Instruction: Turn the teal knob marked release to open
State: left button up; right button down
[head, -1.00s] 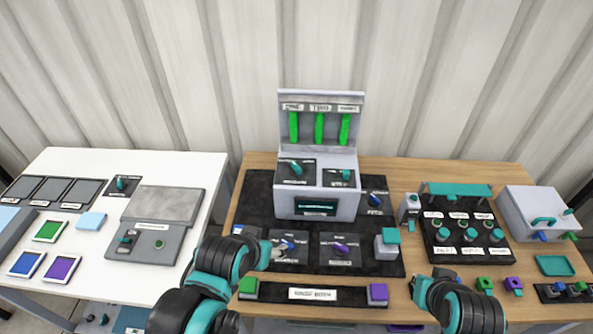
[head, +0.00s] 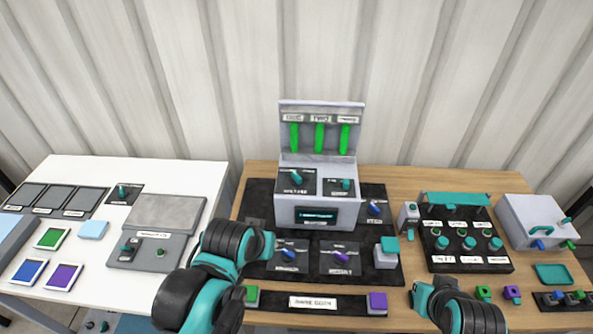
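A grey machine (head: 319,212) stands on a black mat in the middle of the wooden table. Its sloped top bears two dark plates, a left teal knob (head: 295,178) and a right teal knob (head: 345,184). The small labels under them are too blurred to read for certain, so I cannot tell which says release. My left gripper (head: 268,244) is in front of the machine, below and left of the knobs and apart from them. Its fingers are mostly hidden by my arm. My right gripper (head: 420,294) is low over the table's front, right of the mat; its fingers are unclear.
Blue (head: 288,253) and purple (head: 340,255) knobs are on plates in front of the machine, another blue knob (head: 374,207) to its right. A teal-topped block (head: 387,245) stands on the mat. A black panel with teal buttons (head: 470,262) stands right. A white table (head: 180,170) is left.

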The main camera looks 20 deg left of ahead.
pick_arm(q)
jog(key=w+r+n+g+p, duration=0.1)
jog(key=w+r+p, duration=0.2)
jog(key=w+r, duration=0.25)
jog(key=r+n+g+p, duration=0.2)
jog(key=n+g+p, duration=0.4)
jog(key=p, duration=0.7)
send_over(296, 174)
jog(key=shift+s+f+n+t, duration=0.2)
jog(key=shift+f+n+t, duration=0.1)
jog(key=shift+n, duration=0.3)
jog(key=shift+w+f, duration=0.2)
jog(key=shift+f, duration=0.3)
notch_tip(296, 174, down, 7)
jog(key=shift+f, duration=0.2)
grip_shut()
